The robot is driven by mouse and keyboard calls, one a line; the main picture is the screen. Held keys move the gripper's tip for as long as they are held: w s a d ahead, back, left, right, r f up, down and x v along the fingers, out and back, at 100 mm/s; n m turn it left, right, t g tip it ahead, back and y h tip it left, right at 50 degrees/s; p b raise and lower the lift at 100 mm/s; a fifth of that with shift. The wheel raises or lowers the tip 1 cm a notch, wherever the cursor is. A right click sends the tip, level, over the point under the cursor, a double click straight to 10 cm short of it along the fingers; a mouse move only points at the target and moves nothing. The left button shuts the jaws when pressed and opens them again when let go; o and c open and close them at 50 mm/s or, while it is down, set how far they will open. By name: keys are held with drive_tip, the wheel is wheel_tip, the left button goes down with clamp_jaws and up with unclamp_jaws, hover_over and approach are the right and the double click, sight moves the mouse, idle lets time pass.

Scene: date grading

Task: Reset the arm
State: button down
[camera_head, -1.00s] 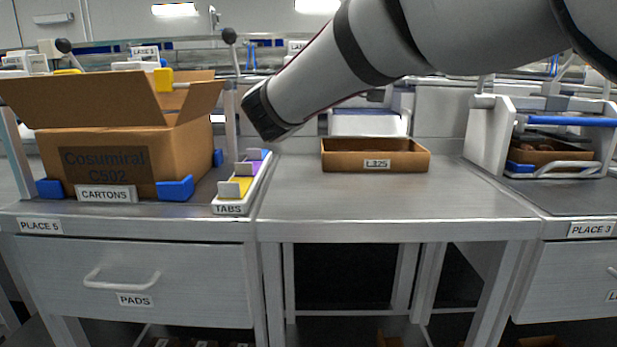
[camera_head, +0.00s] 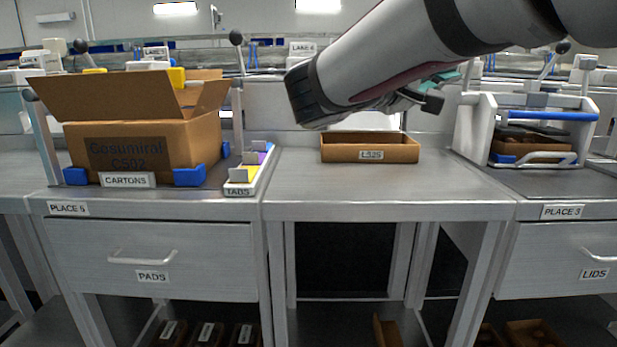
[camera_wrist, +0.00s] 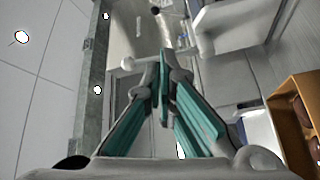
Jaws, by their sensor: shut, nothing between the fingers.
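My arm (camera_head: 400,55) reaches across the upper right of the head view, above the table. My gripper (camera_wrist: 163,78) shows in the wrist view with its teal fingers brought together at the tips and nothing held. In the head view part of my gripper, teal and dark, shows behind the arm, above and right of the L325 tray; the arm hides the rest. The brown L325 tray (camera_head: 370,153) sits on the middle table (camera_head: 385,185), below my arm and apart from it.
An open Cosumiral carton (camera_head: 140,145) stands at left between blue holders. The tabs holder (camera_head: 240,189) is beside it. A white frame with a blue bar (camera_head: 545,115) stands at right around a brown tray. The middle table's front is clear.

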drive_tip(key=s+d+f+m+g+y, duration=0.1)
drive_tip(key=s+d+f+g+y, duration=0.3)
drive_tip(key=s+f, duration=0.55)
drive_tip(key=s+d+f+m+g+y, duration=0.15)
drive_tip(key=s+d+f+g, duration=0.4)
drive_tip(key=s, duration=0.65)
drive_tip(key=s+a+f+y, duration=1.1)
drive_tip(key=s+f, duration=0.4)
drive_tip(key=s, duration=0.2)
wheel_tip(320, 180, up, 40)
drive_tip(key=t+p, duration=0.3)
drive_tip(key=p, duration=3.5)
drive_tip(key=shift+w+a+r+p, duration=0.15)
drive_tip(key=shift+w+r+p, duration=0.05)
drive_tip(key=shift+w+p, duration=0.2)
